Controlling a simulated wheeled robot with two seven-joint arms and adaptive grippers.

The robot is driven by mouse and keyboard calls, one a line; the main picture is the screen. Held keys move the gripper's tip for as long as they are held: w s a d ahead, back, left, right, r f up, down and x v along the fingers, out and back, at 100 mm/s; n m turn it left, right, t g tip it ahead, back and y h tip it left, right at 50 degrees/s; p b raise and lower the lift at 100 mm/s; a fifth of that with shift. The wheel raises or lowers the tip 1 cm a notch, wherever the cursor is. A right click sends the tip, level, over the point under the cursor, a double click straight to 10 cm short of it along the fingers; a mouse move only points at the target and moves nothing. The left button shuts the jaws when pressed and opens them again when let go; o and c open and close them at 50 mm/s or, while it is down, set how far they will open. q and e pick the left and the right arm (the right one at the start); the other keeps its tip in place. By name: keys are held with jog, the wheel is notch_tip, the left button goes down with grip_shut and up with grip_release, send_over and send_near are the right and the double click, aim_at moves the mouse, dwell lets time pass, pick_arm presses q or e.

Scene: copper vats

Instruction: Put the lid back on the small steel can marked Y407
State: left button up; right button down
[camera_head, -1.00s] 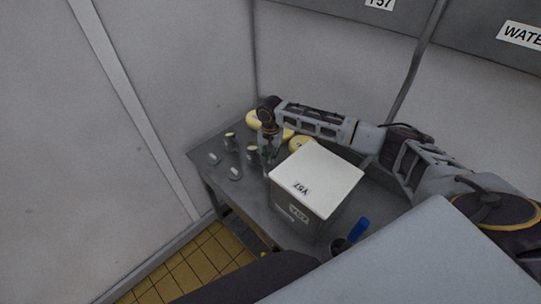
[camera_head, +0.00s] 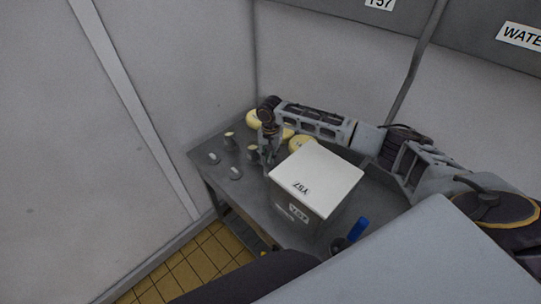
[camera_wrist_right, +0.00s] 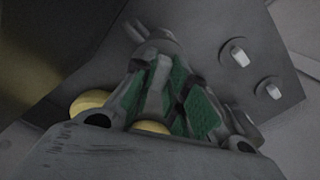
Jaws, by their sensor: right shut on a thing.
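Two small cans with pale tops stand on the grey table, the left can (camera_head: 230,140) and the right can (camera_head: 252,153). No marking on them is readable, so I cannot tell which is Y407. Two small lid-like pieces with light upright grips, one (camera_head: 213,158) and another (camera_head: 235,172), lie in front of them. They also show in the right wrist view (camera_wrist_right: 238,54). My right gripper (camera_head: 269,158) is low over the table, just right of the right can. In the wrist view its green-padded fingers (camera_wrist_right: 172,88) are shut on a small grey thing, mostly hidden. My left gripper is not in view.
A white-topped box (camera_head: 318,173) marked Y57 stands close to the right of my right gripper. Yellow rounds (camera_head: 300,143) lie behind. A blue-handled item (camera_head: 358,229) is near the front right. Walls stand behind and left; the table's left end has some bare room.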

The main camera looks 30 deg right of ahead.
dwell(0.3)
jog(key=c, duration=1.3)
grip_release()
jog(key=o, duration=0.4)
jog(key=shift+o, duration=0.2)
jog(key=shift+r, duration=0.15)
jog(key=shift+r, duration=3.3)
